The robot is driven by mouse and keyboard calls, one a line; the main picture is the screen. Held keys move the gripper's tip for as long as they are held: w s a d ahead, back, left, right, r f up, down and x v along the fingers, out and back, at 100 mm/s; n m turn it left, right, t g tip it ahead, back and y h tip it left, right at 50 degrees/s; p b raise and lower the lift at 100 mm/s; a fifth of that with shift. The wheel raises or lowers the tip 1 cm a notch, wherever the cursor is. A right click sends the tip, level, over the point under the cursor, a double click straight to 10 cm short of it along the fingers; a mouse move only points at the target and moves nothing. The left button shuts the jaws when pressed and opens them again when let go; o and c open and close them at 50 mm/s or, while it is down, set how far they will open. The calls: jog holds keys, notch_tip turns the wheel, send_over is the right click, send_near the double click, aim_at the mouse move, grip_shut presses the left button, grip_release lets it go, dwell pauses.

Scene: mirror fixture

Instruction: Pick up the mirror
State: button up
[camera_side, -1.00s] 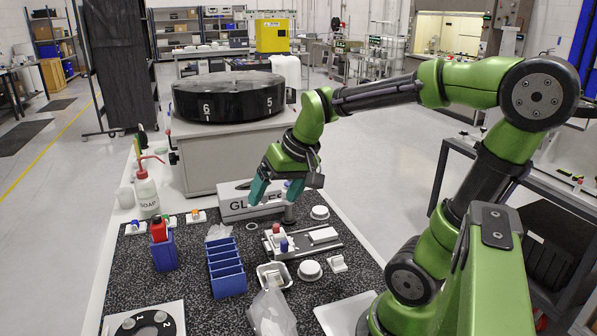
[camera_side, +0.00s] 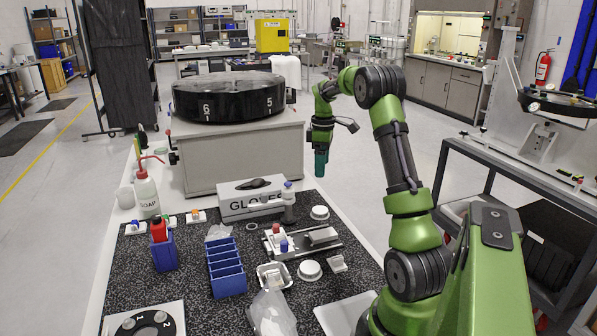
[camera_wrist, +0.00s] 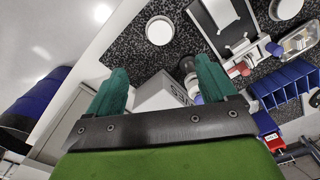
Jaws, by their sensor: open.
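My gripper (camera_side: 321,165) has teal fingers and points down, high above the right edge of the worktable in the side view. In the wrist view the fingers of my gripper (camera_wrist: 162,68) stand wide apart with nothing between them. The flat rectangular piece that looks like the mirror (camera_side: 323,236) lies on the right part of a metal fixture (camera_side: 290,254) with a red and a blue knob. In the wrist view the mirror (camera_wrist: 222,12) is at the top, beyond my fingers and to their right. My gripper is clear of it.
A glove box (camera_side: 250,208) stands behind the fixture, with a small post (camera_side: 288,205) beside it. Round white caps (camera_side: 310,270) (camera_wrist: 159,30), a small metal tray (camera_side: 273,275) and a blue rack (camera_side: 226,268) surround the fixture. A big black drum (camera_side: 228,98) stands behind the table.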

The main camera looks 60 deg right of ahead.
aim_at(320, 210)
notch_tip(320, 210, down, 15)
jog(key=shift+f, duration=0.15)
dwell(0.4)
jog(key=c, duration=1.2)
